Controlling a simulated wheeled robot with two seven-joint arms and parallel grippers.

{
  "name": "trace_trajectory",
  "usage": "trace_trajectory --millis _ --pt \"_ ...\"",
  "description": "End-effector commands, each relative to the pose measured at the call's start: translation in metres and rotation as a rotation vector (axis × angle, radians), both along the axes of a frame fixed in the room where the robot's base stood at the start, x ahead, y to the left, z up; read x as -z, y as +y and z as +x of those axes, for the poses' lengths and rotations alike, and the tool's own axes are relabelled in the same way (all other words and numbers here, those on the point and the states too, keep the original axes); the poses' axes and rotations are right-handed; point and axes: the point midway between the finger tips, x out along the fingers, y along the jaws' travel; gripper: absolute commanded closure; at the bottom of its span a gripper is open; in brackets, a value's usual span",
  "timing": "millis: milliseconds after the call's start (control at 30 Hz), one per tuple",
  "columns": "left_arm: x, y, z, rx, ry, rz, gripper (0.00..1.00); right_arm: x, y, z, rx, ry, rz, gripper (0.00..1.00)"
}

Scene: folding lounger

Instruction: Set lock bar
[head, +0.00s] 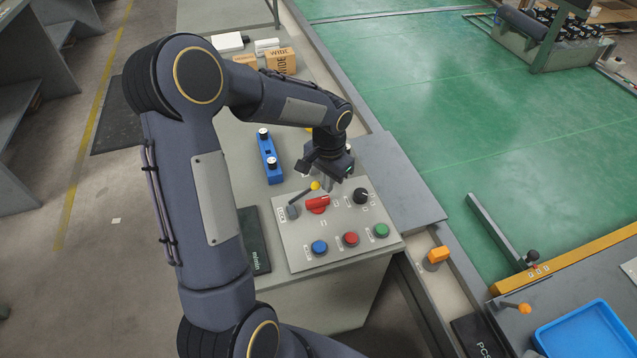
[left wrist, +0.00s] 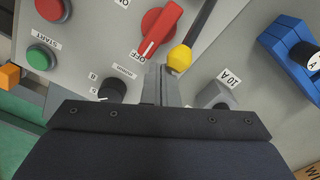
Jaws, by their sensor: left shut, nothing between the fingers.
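My left gripper (head: 326,176) is just above the panel's far edge, near that knob. In the left wrist view its fingers (left wrist: 161,82) are together, empty, close beside the yellow tip. A red rotary switch (head: 317,204) is by the lever. A grey bar (head: 490,228) stands at the right by a dark knob (head: 533,256). My right gripper is not in view.
The panel also has a black dial (head: 361,196) and blue (head: 319,247), red (head: 350,239) and green (head: 381,230) buttons. A blue block (head: 269,158) with two knobs lies beyond it. Boxes (head: 281,61) are at the back. A blue tray (head: 585,335) is at lower right.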

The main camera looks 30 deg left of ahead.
Motion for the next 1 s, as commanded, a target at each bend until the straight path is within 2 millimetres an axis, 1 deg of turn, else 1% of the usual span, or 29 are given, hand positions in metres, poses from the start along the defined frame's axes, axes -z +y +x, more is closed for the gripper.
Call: trace_trajectory --millis 367,1000 --pt "-0.001 0.006 -0.007 0.000 0.001 0.000 1.00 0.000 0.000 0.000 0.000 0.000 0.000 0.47" --pt "-0.018 0.017 -0.021 -0.003 0.011 0.002 1.00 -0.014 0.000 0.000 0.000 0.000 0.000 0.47"
